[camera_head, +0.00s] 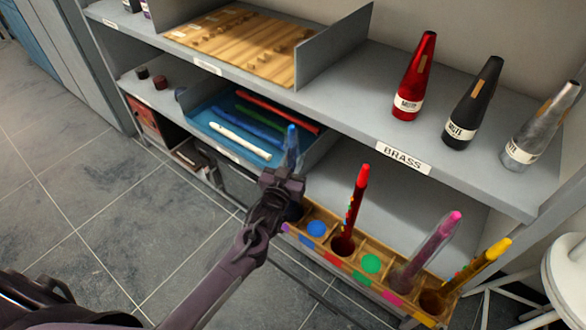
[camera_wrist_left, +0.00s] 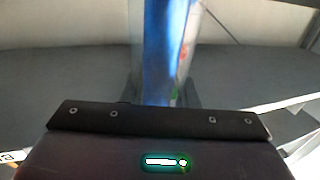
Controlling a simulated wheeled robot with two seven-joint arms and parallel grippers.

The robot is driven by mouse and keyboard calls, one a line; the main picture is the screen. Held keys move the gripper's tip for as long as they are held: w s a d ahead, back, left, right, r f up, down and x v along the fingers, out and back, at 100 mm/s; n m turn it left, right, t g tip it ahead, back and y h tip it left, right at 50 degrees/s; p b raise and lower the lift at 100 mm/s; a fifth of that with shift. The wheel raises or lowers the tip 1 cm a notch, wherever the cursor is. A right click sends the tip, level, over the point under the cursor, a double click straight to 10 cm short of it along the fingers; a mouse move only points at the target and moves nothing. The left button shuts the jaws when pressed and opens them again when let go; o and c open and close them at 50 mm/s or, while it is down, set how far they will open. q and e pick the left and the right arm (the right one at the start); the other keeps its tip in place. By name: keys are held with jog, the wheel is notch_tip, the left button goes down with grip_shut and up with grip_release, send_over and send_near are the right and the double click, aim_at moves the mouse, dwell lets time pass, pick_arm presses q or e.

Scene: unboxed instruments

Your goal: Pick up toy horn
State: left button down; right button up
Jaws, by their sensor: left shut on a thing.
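My left gripper (camera_head: 287,172) is shut on a blue toy horn (camera_head: 292,138), held upright at the left end of a wooden rack (camera_head: 383,284). In the left wrist view the blue horn (camera_wrist_left: 162,50) stands between the fingers, with its ends out of view. My gripper and arm hide its lower part in the head view, so I cannot tell whether it is clear of the rack. A red toy horn (camera_head: 355,207), a pink one (camera_head: 430,250) and a yellow one (camera_head: 478,267) stand in the rack. My right gripper is not in view.
The upper shelf (camera_head: 357,115) overhangs the rack and bears red, black and silver mutes (camera_head: 548,125) above a BRASS label (camera_head: 403,157). A blue tray (camera_head: 203,117) with several coloured recorders lies left of the horn. A white stool (camera_head: 566,262) stands at right.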

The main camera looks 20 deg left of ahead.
pick_arm(q)
jog(key=shift+r+p, duration=0.85)
jog(key=shift+r, duration=8.9)
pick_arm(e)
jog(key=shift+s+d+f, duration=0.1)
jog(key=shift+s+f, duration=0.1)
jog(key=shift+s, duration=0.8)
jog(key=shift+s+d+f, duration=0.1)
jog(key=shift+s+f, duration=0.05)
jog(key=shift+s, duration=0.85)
